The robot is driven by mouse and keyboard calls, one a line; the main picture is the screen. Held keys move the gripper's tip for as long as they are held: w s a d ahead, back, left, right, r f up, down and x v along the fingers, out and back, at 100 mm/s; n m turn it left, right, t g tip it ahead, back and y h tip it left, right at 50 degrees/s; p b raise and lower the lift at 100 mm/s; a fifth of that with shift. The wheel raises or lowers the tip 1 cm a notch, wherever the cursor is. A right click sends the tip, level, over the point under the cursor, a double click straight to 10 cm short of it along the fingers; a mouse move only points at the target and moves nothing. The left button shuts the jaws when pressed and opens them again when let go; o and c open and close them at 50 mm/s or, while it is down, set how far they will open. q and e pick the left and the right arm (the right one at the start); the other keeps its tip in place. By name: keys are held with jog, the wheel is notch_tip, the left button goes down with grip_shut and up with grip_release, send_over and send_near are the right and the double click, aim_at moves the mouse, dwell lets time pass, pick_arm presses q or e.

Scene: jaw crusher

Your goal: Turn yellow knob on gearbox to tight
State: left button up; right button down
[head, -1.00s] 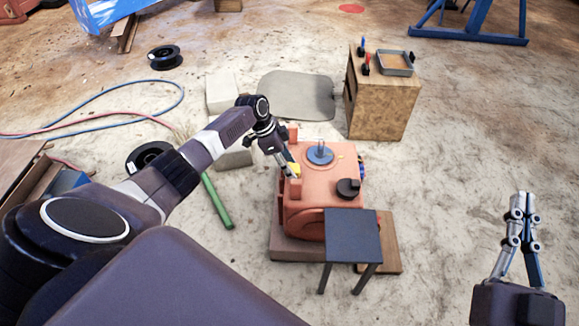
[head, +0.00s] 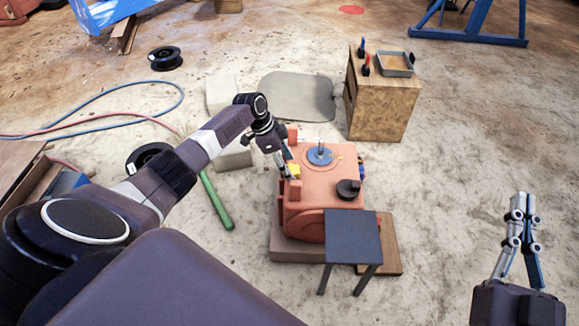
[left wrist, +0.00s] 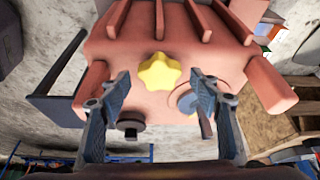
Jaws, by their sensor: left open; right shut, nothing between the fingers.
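The yellow knob (left wrist: 160,72) is star-shaped and sits on the red gearbox (left wrist: 130,47) in the left wrist view. In the head view the knob (head: 294,169) is at the left side of the gearbox (head: 322,220), partly covered by my gripper. My left gripper (head: 288,172) is open beside the knob. In the left wrist view its two fingers (left wrist: 160,88) stand apart to either side of the knob and slightly below it, with no clear contact. My right gripper (head: 524,198) is shut and empty, at the far right above the floor.
A blue disc (head: 320,154) and a black cap (head: 348,189) are on the gearbox. A dark small table (head: 353,237) stands close in front. A wooden cabinet (head: 382,105) with a tray (head: 396,63) is behind right. A green cylinder (head: 217,201) lies left.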

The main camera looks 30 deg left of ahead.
pick_arm(q)
jog(key=v, duration=1.1)
jog(key=shift+d+f, duration=0.1)
